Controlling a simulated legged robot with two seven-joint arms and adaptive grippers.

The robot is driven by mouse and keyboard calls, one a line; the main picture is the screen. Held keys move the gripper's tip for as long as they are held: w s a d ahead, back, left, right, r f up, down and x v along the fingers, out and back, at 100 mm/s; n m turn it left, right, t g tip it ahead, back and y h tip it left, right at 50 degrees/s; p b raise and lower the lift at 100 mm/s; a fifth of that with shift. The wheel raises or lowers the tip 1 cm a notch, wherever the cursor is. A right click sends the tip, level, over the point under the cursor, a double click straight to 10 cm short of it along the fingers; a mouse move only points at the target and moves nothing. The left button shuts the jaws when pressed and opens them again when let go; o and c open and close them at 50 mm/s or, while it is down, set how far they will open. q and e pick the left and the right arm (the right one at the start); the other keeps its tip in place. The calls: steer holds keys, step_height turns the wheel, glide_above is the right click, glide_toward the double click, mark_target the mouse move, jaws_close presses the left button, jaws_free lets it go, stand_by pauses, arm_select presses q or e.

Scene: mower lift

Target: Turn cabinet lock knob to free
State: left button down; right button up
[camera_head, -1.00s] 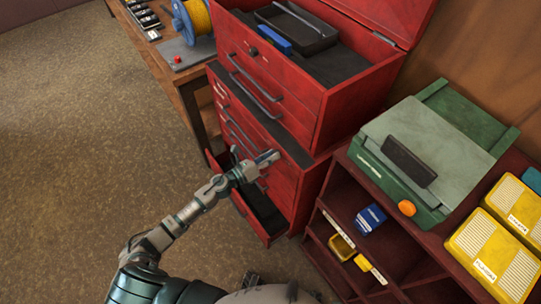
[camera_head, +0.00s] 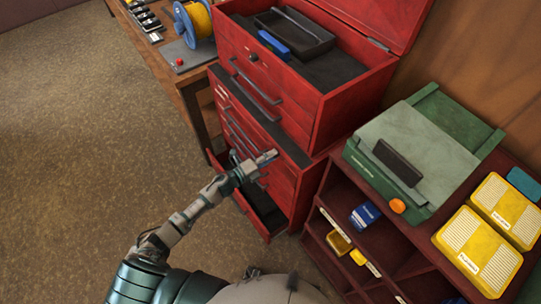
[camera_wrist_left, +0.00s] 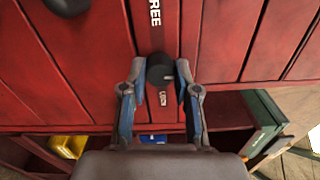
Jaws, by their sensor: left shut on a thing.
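The red tool cabinet (camera_head: 268,130) stands in the middle of the head view, with its top lid open. My left gripper (camera_head: 270,156) is at the cabinet's lower drawer front. In the left wrist view the dark lock knob (camera_wrist_left: 160,70) sits between the fingertips of my left gripper (camera_wrist_left: 160,76), which is shut on it. A dark strip (camera_wrist_left: 155,22) reading "FREE" runs above the knob, and a small label (camera_wrist_left: 163,98) shows below it. The fingers partly hide the knob, and I cannot tell its exact angle. My right gripper is not in view.
A lower drawer (camera_head: 262,213) stands pulled out below my left gripper. To the right, a dark red shelf (camera_head: 318,224) carries a green case (camera_head: 410,150) and yellow boxes (camera_head: 483,250). A wooden bench (camera_head: 187,85) stands at the back left. The floor at left is clear.

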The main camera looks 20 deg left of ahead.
arm_select(q)
steer(key=shift+w+a+n, duration=0.1)
steer(key=shift+a+n, duration=0.05)
steer(key=shift+n, duration=0.65)
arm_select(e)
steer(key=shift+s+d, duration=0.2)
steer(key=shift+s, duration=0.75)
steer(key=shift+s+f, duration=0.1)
arm_select(q)
steer(key=c, duration=0.8)
jaws_free()
steer(key=shift+f, duration=0.1)
steer(key=shift+c, duration=0.2)
steer(key=v, duration=1.2)
steer(key=shift+w+a+f, duration=0.1)
steer(key=shift+w+f, duration=0.05)
